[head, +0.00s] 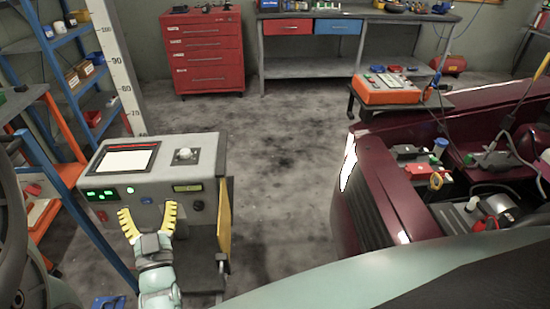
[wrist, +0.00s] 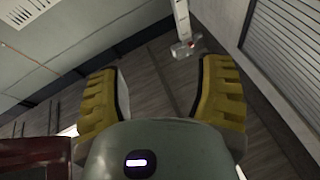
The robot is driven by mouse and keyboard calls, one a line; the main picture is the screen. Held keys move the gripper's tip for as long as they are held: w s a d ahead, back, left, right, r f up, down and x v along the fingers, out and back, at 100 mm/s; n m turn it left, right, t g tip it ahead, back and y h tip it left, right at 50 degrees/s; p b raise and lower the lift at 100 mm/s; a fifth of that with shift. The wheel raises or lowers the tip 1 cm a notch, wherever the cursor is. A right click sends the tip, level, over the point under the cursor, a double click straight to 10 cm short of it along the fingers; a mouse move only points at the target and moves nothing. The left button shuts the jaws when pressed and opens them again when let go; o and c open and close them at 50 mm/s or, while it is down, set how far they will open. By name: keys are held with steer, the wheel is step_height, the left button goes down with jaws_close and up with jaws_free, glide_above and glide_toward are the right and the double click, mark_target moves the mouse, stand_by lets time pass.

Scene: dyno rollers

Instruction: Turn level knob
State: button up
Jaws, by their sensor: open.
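A grey console (head: 214,160) with a screen (head: 127,159) on its sloped top stands at the left in the head view. A round pale knob (head: 184,155) sits on its top, right of the screen. A dark knob (head: 198,205) is on its front face, at the right. I cannot tell which is the level knob. My gripper (head: 148,208) is open and empty in front of the console's front face, left of both knobs. In the wrist view its yellow fingers stand wide apart (wrist: 160,75). No knob shows there.
The console's front also has green displays (head: 102,195) and a yellow label (head: 187,187). A maroon car (head: 350,205) with an open engine bay stands at the right. Blue shelves (head: 75,75) are at the left. A red tool cabinet (head: 203,50) stands behind. Floor between console and car is clear.

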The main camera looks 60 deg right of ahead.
steer(key=shift+a+r+t, duration=0.3)
steer(key=shift+r, duration=0.6)
steer(key=shift+p, duration=0.3)
